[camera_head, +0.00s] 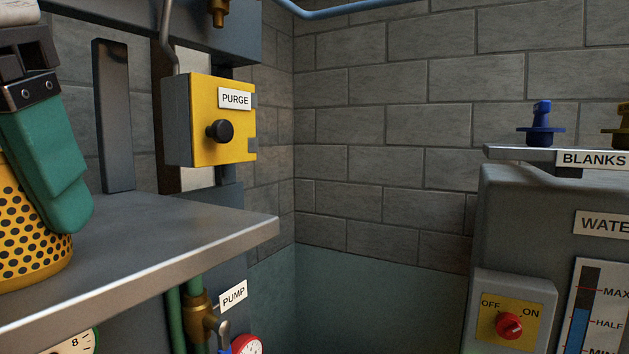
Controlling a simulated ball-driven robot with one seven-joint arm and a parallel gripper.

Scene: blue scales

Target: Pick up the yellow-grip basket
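A yellow basket (22,243) with round dark holes stands on a grey metal shelf (160,240), cut off by the left edge of the head view. Its grip is not visible. My gripper (48,165) is at the left edge too, pointing down, with one green finger showing in front of the basket's right side. The other finger is out of view or hidden. I cannot tell whether the finger touches the basket, or whether the gripper is open or shut.
A yellow PURGE box (224,120) with a black knob is on the wall behind the shelf. The shelf's right part is bare. Below it are a PUMP valve (203,312) and gauges. A grey water unit (520,235) with blue and yellow fittings above stands right.

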